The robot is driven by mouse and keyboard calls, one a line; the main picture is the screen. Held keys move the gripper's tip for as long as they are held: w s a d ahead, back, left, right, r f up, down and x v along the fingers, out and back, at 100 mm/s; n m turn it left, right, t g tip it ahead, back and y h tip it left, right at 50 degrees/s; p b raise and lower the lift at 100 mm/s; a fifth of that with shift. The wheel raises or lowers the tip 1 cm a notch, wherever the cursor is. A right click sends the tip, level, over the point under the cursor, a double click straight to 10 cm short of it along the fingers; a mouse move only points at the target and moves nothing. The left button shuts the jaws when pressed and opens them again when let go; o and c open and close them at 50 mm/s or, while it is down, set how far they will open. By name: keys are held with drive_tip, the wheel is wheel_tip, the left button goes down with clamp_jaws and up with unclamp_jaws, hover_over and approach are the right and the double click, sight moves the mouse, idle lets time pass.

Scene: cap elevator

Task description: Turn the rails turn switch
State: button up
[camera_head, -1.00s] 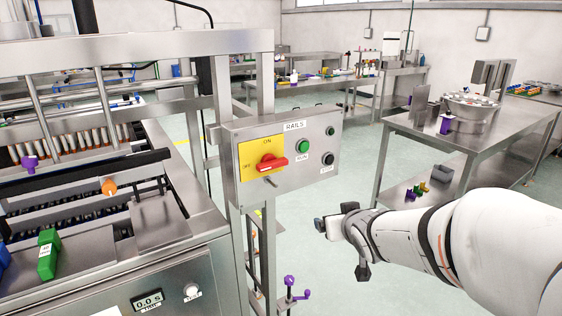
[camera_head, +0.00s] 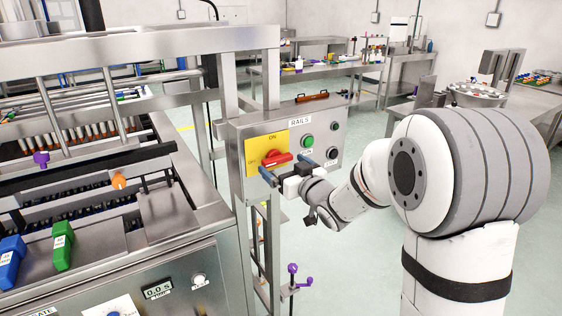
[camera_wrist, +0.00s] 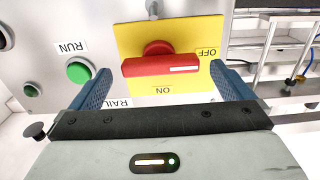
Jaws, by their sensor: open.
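The rails turn switch is a red rotary handle (camera_head: 276,159) on a yellow plate (camera_head: 259,141) marked ON and OFF, on the grey RAILS control box (camera_head: 234,165). In the wrist view the red handle (camera_wrist: 160,67) appears upside down and lies crosswise, with its white mark toward the OFF side. My gripper (camera_head: 284,170) is open in front of the box, close to the handle. In the wrist view its two blue fingers (camera_wrist: 160,87) stand apart on either side of the handle. I cannot tell whether they touch it.
A green RUN button (camera_head: 307,141) and a dark STOP button (camera_head: 333,153) sit right of the switch on the same box. A steel machine (camera_head: 180,220) with rails stands at the left. Open floor lies to the right of the box.

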drive_tip(key=shift+w+a, duration=0.4)
drive_tip(key=shift+w, duration=0.2)
drive_tip(key=shift+c, duration=0.6)
drive_tip(key=c, duration=0.7)
drive_tip(key=shift+s+a, duration=0.1)
drive_tip(key=shift+c, duration=0.4)
